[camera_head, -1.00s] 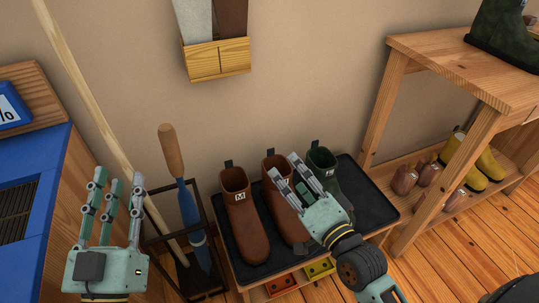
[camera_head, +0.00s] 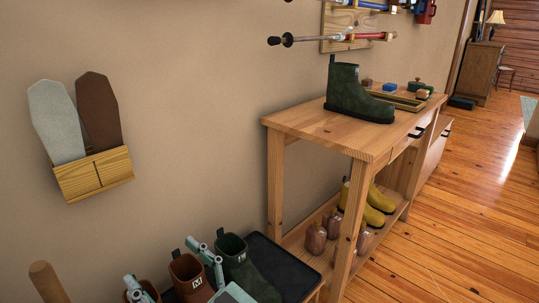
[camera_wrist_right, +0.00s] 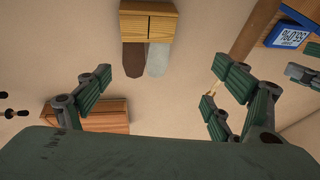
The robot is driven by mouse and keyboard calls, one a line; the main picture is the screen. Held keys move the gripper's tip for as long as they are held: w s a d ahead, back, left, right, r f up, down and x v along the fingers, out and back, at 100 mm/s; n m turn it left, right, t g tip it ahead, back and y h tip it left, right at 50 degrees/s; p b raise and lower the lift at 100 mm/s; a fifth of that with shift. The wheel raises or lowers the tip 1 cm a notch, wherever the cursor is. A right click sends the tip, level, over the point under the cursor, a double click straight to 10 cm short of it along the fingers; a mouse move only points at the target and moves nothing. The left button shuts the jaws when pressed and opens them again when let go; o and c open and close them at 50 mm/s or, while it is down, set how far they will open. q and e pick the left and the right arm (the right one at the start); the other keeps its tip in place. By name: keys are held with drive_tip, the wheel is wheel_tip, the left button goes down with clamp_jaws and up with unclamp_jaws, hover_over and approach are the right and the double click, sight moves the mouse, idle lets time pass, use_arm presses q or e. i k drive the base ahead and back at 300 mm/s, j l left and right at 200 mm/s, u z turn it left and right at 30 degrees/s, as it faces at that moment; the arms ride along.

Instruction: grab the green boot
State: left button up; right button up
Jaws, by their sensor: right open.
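A dark green boot (camera_head: 250,272) stands at the right end of the row on the black tray (camera_head: 285,266) in the head view. A second dark green boot (camera_head: 358,95) stands on the wooden bench top. My right gripper (camera_head: 206,254) is open. In the head view its fingers overlap the gap between the tray's green boot and the brown boot (camera_head: 190,278) marked M; I cannot tell whether they touch. Its spread, empty fingers show in the right wrist view (camera_wrist_right: 165,85). Pale green fingers (camera_head: 132,284), probably my left gripper, show at the bottom edge, mostly cut off.
The wooden bench (camera_head: 315,125) stands right of the tray, with yellow boots (camera_head: 375,208) on its lower shelf. A wall holder (camera_head: 95,175) carries grey and brown pieces. Tools hang on a wall board. Floor right of the bench is open.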

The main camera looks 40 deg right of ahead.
sight(345, 95)
drive_tip(key=z, duration=1.85)
